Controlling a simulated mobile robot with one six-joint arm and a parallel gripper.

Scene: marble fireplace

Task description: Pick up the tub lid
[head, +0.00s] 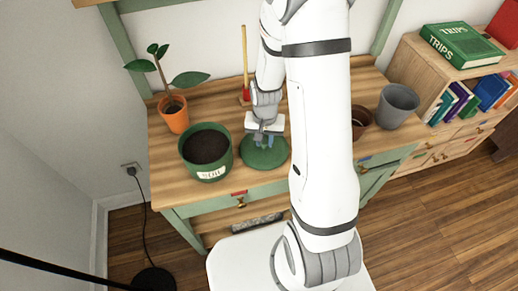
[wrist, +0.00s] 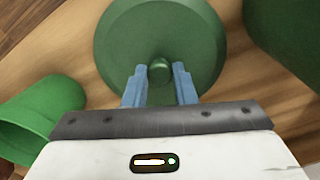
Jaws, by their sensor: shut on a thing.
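The tub lid (head: 262,158) is a round, dark green disc at the middle of the wooden bench top, right of the green soil tub (head: 207,171). In the wrist view the lid (wrist: 128,38) has a small green knob (wrist: 160,72) at its centre. My gripper (head: 264,141) comes down over the lid from above. In the wrist view its blue fingers (wrist: 160,80) stand on both sides of the knob, and my gripper is shut on it. The lid looks level; I cannot tell whether it touches the bench. The tub is open and full of dark soil.
An orange pot (head: 175,121) with a plant stands at the back left. A grey pot (head: 398,103) and a brown pot (head: 361,124) stand at the right. A green cup-like thing (wrist: 35,112) shows in the wrist view. A red-based wooden stick (head: 245,62) is behind.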

